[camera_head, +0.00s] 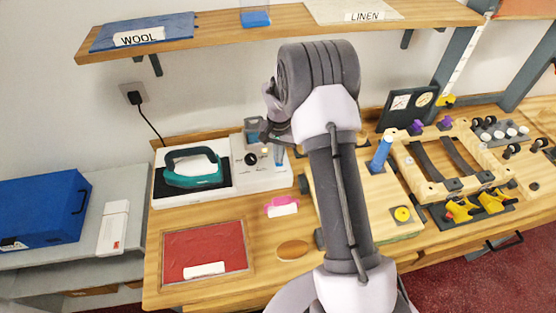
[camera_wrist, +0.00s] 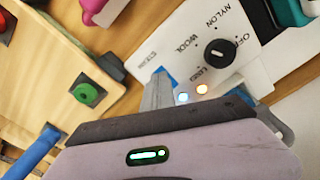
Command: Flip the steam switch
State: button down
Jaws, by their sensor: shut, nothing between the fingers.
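The white iron station (camera_head: 264,172) stands at the back of the counter, with a black dial (camera_head: 251,159). In the wrist view its panel (camera_wrist: 192,62) shows the dial (camera_wrist: 220,52) with NYLON, OFF and WOOL marks, and two lit lamps (camera_wrist: 192,93). A small label, hard to read, is at the panel's left part. A blue piece (camera_wrist: 168,76) beside it, probably the steam switch, is partly hidden by my fingers. My gripper (camera_wrist: 157,84) is shut and empty, its tips at or just above this piece; contact cannot be told. In the head view my gripper (camera_head: 278,148) is over the station's right part.
The teal iron (camera_head: 193,168) rests on the station's left. A pink item (camera_head: 281,206), an orange-brown disc (camera_head: 293,249) and a red framed mat (camera_head: 204,252) lie in front. A wooden fixture with a blue post (camera_head: 380,154) stands to the right. A shelf (camera_head: 285,26) runs above.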

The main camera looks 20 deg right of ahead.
notch_tip(320, 180, up, 6)
jog(key=p, duration=0.3)
jog(key=shift+s, duration=0.1)
dwell(0.3)
